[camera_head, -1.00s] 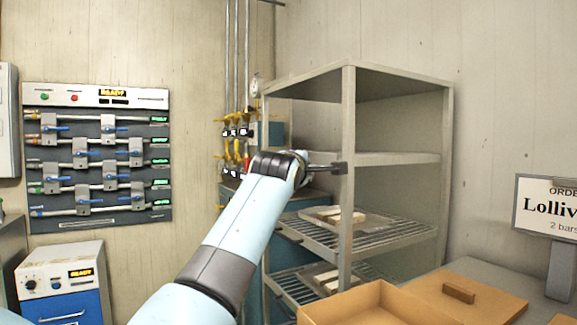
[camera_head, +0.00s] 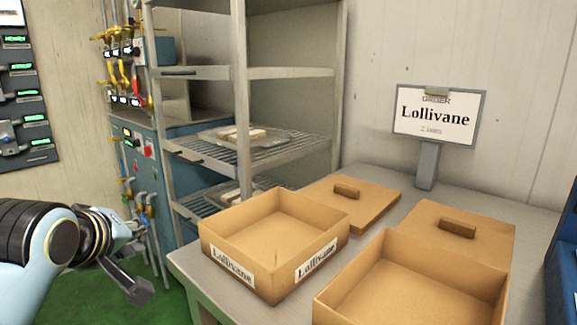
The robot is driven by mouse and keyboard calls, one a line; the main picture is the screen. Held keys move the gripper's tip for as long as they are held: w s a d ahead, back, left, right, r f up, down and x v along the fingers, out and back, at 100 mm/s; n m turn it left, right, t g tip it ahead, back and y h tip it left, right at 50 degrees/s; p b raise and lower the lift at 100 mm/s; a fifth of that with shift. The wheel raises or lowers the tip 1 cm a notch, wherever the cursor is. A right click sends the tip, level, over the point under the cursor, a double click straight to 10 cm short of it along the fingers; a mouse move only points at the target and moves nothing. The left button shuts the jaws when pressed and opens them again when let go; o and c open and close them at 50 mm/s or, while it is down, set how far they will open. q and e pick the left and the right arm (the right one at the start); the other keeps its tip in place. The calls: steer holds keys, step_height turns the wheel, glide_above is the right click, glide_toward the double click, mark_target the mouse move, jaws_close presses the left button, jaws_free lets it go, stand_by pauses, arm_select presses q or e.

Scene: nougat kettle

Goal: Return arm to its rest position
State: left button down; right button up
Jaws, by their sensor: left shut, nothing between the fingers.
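My left arm comes in from the lower left. Its gripper (camera_head: 137,290) is shut and empty. It hangs low over the green floor, left of the grey table and apart from it. My right gripper is not in view.
On the grey table (camera_head: 187,268) stand an empty open box (camera_head: 222,232) labelled Lollivane, a second open box (camera_head: 345,290) and two lids (camera_head: 385,210) (camera_head: 490,236). Behind are an order sign (camera_head: 436,118) reading Lollivane and a metal rack (camera_head: 240,90) with trays holding pale bars. A blue cabinet (camera_head: 140,165) stands left of the rack.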

arm_select(q)
steer(key=s+a+f+m+g, duration=0.1)
steer(key=s+f+m+g, duration=0.35)
steer(key=s, duration=0.95)
steer(key=s+f+m+g, duration=0.3)
steer(key=s+f+m, duration=0.25)
steer(key=s, duration=0.95)
steer(key=s+a+f+g, duration=0.1)
steer(key=s+a+f, duration=0.1)
steer(key=f, duration=1.2)
steer(key=s+a+f+g, duration=0.1)
steer(key=f, duration=1.3)
steer(key=s+f, duration=1.3)
steer(key=s, duration=0.4)
steer(key=shift+a+f+h, duration=0.3)
steer(key=shift+a+f, duration=0.05)
steer(key=shift+a, duration=0.05)
